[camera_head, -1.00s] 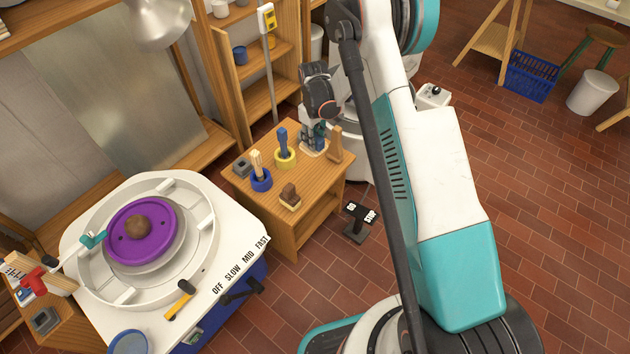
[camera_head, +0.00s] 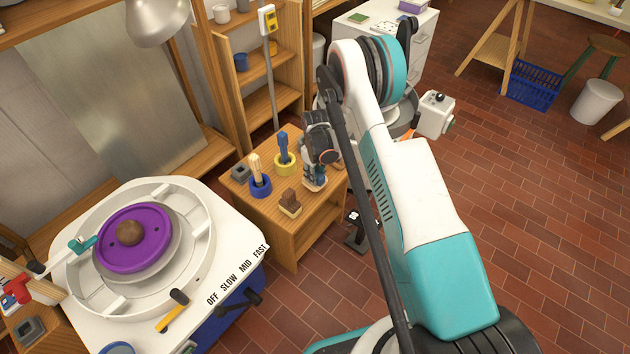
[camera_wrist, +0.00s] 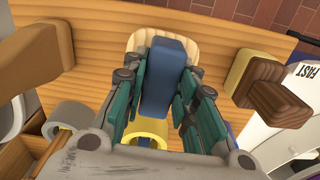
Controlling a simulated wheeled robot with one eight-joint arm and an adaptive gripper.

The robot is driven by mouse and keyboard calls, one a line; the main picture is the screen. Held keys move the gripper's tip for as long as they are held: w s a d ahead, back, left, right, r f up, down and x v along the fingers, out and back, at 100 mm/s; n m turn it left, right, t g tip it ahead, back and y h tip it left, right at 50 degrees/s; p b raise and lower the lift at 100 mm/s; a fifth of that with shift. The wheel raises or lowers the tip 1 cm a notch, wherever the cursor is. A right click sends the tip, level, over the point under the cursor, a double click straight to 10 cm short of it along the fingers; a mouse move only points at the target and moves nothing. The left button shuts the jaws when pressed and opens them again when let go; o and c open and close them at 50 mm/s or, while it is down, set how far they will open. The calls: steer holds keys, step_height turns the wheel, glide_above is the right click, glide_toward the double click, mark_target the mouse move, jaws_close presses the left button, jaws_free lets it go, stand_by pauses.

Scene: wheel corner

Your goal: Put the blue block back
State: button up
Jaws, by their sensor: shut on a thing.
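The blue block (camera_wrist: 165,82) stands between my two teal fingers in the wrist view, with a pale base (camera_wrist: 205,46) under it. My gripper (camera_wrist: 162,100) is shut on the block. In the head view my gripper (camera_head: 317,172) is over the right part of the small wooden table (camera_head: 285,235), right of the brown block. The pale base (camera_head: 315,186) shows below the fingers, but most of the blue block is hidden there. I cannot tell whether the base touches the tabletop.
A brown block (camera_head: 289,203) on a pale base stands close to the left. A grey block (camera_head: 241,173) sits at the table's left. The pottery wheel (camera_head: 135,238) is further left.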

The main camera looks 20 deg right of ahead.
steer(key=shift+f+b, duration=0.5)
steer(key=shift+f, duration=1)
steer(key=shift+f, duration=0.3)
steer(key=o, duration=0.9)
steer(key=shift+o, duration=0.2)
